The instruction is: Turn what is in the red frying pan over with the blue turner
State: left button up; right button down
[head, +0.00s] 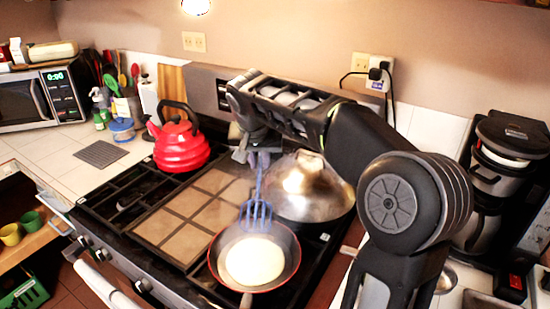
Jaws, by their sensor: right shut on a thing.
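The red frying pan (285,282) sits on the front right of the stove, with its handle pointing toward the front edge. A pale round pancake-like thing (254,262) lies flat in it. The blue turner (258,209) hangs head down, its slotted head at the far rim of the pan; I cannot tell whether it touches the rim. My right gripper (254,152) is shut on the upper part of the turner, above the back of the stove. The fingertips are partly hidden. My left gripper is not in view.
A large lidded metal pan (318,207) stands right behind the frying pan, close to the turner. A red kettle (181,143) is at the back left of the stove. The tiled griddle area (185,222) left of the pan is clear. A coffee maker (495,185) stands at the right.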

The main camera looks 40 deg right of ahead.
aim_at(257, 200)
jog(key=shift+f, duration=0.25)
notch_tip(257, 200, down, 8)
jog(key=b, duration=0.6)
jog(key=shift+s+a+b, duration=0.15)
jog(key=shift+b, duration=0.15)
jog(key=shift+s+a+b, duration=0.8)
jog(key=shift+s+a, duration=0.65)
jog(key=shift+a, duration=0.1)
jog(key=shift+s+a+b, duration=0.45)
jog(key=shift+s+a, duration=0.05)
jog(key=shift+a, duration=0.05)
jog(key=r+p, duration=0.2)
jog(key=r, duration=0.1)
jog(key=r+p, duration=0.3)
jog(key=d+r+p, duration=0.1)
jog(key=r+p, duration=0.1)
jog(key=r, duration=0.1)
jog(key=shift+w+r+p, duration=0.25)
jog(key=shift+w+p, duration=0.1)
jog(key=shift+w, duration=0.05)
